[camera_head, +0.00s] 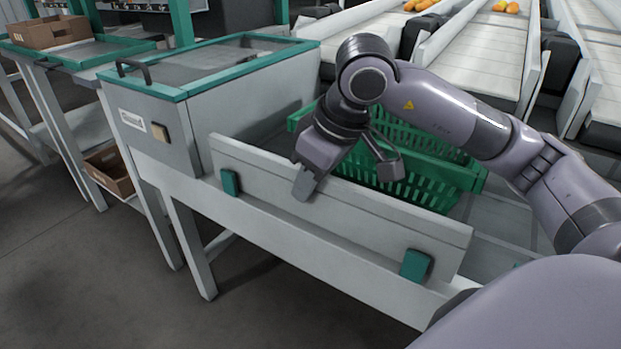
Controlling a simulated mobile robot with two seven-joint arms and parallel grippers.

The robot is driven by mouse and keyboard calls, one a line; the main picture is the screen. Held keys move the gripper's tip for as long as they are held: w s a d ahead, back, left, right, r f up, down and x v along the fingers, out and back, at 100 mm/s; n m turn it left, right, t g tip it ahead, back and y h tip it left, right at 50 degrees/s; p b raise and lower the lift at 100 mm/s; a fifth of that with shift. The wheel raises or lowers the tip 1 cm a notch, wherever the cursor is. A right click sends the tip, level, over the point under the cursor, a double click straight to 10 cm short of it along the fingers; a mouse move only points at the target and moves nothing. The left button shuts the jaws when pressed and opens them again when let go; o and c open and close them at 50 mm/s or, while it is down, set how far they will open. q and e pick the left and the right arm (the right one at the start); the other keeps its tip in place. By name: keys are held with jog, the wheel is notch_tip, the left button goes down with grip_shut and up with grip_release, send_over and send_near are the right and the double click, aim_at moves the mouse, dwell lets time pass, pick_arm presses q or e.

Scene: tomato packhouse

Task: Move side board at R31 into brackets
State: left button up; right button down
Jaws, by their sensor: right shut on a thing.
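The side board (340,217) is a long, plain grey-white plank standing on edge along the front of the grey bench. My right gripper (338,180) reaches down from above and is shut on its upper edge, left of the board's middle. One finger shows on the near face. Two green brackets, a left one (230,182) and a right one (415,265), show in front of the board's face, near its ends. I cannot tell whether the board's lower edge rests fully down behind them. My left gripper is not in view.
Green crates (425,180) stand just behind the board, close to my right gripper. A grey cabinet (205,115) with a green-framed top stands at the board's left end. White conveyor lanes (480,60) with some tomatoes run behind. The floor in front is clear.

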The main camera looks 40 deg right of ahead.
jog(key=shift+f+b, duration=0.35)
jog(key=shift+f, duration=0.05)
dwell(0.4)
jog(key=c, duration=0.9)
grip_release()
jog(key=shift+c, duration=1.4)
jog(key=shift+r+p, duration=2.95)
jog(key=shift+r, duration=1.05)
jog(key=shift+r, duration=0.1)
